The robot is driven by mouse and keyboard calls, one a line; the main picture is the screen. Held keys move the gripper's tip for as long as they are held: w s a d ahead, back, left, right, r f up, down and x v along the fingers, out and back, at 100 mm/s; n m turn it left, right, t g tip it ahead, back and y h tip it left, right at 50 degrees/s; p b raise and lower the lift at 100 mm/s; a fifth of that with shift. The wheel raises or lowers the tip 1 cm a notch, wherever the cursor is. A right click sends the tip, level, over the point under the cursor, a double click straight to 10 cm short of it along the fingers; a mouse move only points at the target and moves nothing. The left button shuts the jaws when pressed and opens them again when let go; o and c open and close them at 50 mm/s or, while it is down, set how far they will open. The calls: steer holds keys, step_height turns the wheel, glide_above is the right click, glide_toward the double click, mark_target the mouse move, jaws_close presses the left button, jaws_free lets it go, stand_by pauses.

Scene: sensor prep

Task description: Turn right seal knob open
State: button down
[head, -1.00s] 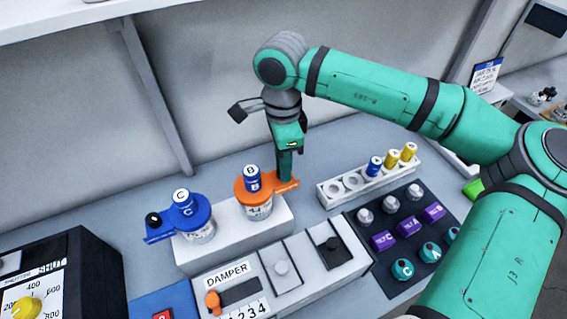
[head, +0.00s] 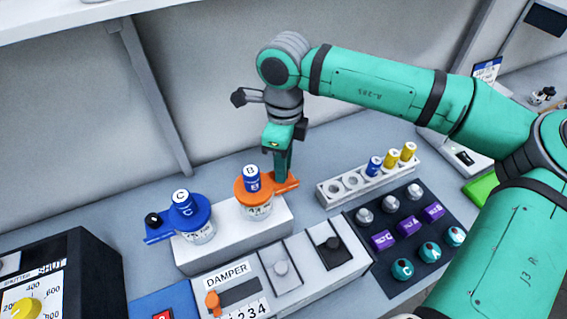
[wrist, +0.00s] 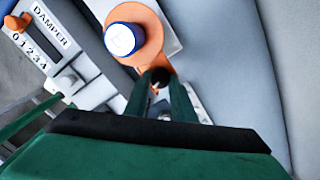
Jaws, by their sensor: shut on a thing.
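The right pot (head: 259,210) has an orange lid (head: 243,193) with a blue cylinder marked B (head: 251,178) on top. An orange tab (head: 291,182) reaches out from the lid's right side. In the wrist view, a small black seal knob (wrist: 160,76) sits on this tab, between my fingertips. My gripper (head: 282,181) points down and is shut on the knob; its fingers partly hide it. The left pot (head: 200,234) has a blue lid (head: 207,213), a blue cylinder marked C (head: 182,200), and its own black knob (head: 153,218) on a tab at the left.
Both pots stand on a pale raised block (head: 272,233). In front is a damper panel (head: 245,292) with an orange slider.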

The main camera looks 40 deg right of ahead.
steer(key=m, duration=1.1)
steer(key=shift+a+m, duration=0.1)
steer(key=shift+m, duration=0.5)
steer(key=c, duration=1.5)
jaws_free()
steer(key=r, duration=1.1)
steer(key=shift+s+d, duration=0.2)
steer(key=shift+w+f, duration=0.1)
